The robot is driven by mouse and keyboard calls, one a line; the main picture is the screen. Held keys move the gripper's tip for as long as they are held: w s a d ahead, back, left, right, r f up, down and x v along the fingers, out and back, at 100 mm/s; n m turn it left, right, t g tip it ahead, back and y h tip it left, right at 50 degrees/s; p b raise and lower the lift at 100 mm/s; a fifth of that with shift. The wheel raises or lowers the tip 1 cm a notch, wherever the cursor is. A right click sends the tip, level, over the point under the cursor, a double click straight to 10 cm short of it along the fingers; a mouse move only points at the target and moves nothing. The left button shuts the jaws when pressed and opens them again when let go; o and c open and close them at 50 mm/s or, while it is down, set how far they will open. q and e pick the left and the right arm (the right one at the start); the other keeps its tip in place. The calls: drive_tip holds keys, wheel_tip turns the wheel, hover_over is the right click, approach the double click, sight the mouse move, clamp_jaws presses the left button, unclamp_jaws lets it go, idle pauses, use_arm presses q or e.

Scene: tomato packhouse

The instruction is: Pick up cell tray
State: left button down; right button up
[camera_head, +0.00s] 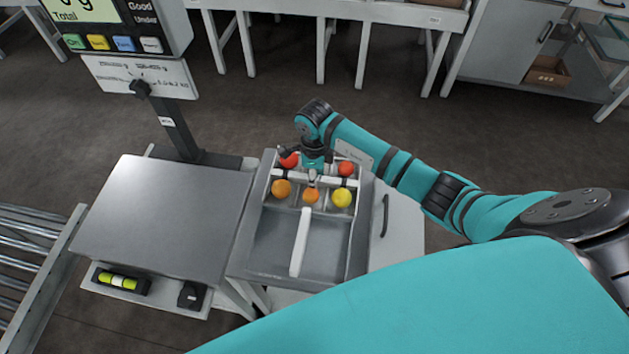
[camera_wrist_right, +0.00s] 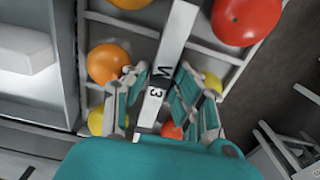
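The cell tray (camera_head: 262,191) is a divided grey tray in the head view, on a grey stand beside the scale. Its cells hold red, orange and yellow tomatoes. My right gripper (camera_head: 313,176) is down at the tray among the tomatoes. In the right wrist view its fingers (camera_wrist_right: 162,80) lie on both sides of the white bar, very close to it. Whether they press on it is unclear. My left gripper is not in view.
A scale with a bare metal plate (camera_head: 168,215) and a display on a post (camera_head: 177,125) stands left of the tray. A roller conveyor (camera_head: 30,250) is at far left. White tables (camera_head: 335,12) line the back. Dark floor lies between.

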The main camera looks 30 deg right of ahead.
clamp_jaws()
